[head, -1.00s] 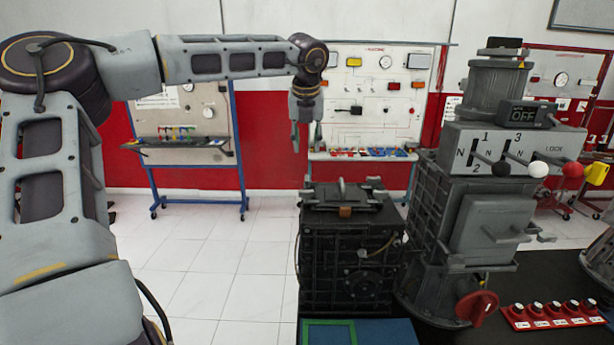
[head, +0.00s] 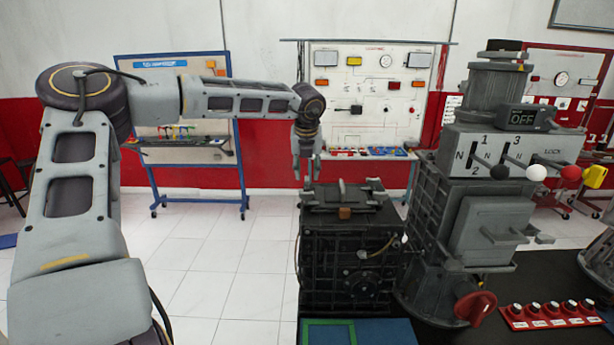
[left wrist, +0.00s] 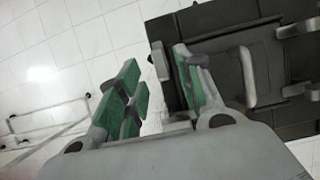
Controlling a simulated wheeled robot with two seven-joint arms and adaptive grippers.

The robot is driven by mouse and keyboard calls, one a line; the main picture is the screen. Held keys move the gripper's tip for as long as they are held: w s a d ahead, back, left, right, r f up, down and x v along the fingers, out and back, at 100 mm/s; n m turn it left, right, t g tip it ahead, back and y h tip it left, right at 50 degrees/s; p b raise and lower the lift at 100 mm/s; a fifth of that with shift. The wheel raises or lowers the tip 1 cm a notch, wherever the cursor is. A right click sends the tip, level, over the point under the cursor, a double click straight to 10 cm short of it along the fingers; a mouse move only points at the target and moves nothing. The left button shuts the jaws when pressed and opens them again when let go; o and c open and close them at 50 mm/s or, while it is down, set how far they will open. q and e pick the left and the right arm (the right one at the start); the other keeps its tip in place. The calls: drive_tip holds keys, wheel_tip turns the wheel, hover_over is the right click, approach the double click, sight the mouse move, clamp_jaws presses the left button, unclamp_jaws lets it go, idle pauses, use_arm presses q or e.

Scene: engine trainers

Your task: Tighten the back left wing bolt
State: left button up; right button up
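My left gripper (head: 305,172) hangs down over the back left corner of the black box (head: 350,265). In the left wrist view, its green-padded fingers (left wrist: 156,88) are apart, with no object clamped between them. The back left wing bolt (left wrist: 159,61), a pale grey upright tab, shows in the left wrist view near the gap between the fingertips, close to the right finger. I cannot tell whether they touch. In the head view its place is largely hidden by the fingers. Another grey wing piece (head: 341,188) stands on the box's top. My right gripper is out of view.
A grey gear unit (head: 490,215) with levers and an OFF display (head: 522,117) stands right of the box. A red button strip (head: 550,315) lies at front right. Left of the box is open tiled floor.

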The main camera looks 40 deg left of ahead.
sight(307, 178)
use_arm(q)
drive_tip(key=shift+x, duration=1.75)
clamp_jaws()
